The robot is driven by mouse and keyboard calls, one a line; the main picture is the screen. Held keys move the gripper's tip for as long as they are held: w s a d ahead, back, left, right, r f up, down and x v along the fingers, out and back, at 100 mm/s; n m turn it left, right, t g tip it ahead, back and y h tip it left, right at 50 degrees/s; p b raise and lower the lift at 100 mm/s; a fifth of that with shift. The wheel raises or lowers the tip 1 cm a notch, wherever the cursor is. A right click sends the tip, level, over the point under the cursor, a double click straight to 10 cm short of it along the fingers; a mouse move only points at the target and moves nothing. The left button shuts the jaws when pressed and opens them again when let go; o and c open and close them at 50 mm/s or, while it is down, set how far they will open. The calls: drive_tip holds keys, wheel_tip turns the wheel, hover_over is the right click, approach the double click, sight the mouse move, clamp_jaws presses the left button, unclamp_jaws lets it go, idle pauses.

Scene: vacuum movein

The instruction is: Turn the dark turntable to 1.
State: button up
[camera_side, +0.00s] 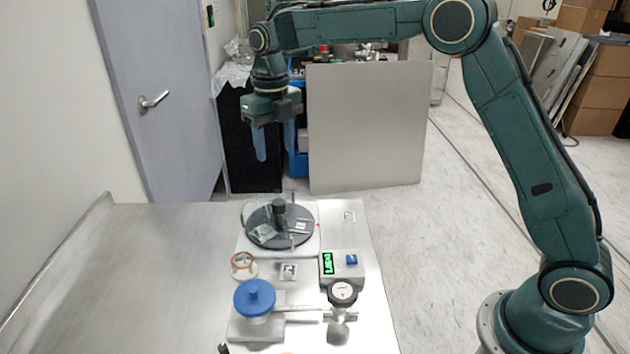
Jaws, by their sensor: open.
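The dark turntable (266,234) is a round dark disc near the back of the light board. A dark upright knob (279,208) stands on it, with small pale pieces and a thin upright pin on its surface. Any number marks on it are too small to read. My gripper (274,152) is open and empty, pointing down. In the picture it hangs well above the turntable and touches nothing.
In front of the turntable are a blue-capped part (254,297), a copper-coloured ring (243,262), a box with a green display (328,263) and a round gauge (342,292). The metal table (150,270) is clear to the left.

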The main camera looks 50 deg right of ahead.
sight(279, 202)
drive_tip(key=m, duration=0.8)
drive_tip(key=shift+w+f+m, duration=0.1)
drive_tip(key=shift+w+m, duration=0.05)
drive_tip(key=shift+m, duration=0.15)
drive_tip(key=shift+f, duration=0.1)
wheel_tip(279, 202, down, 14)
drive_tip(key=shift+r, duration=0.25)
idle(0.4)
clamp_jaws()
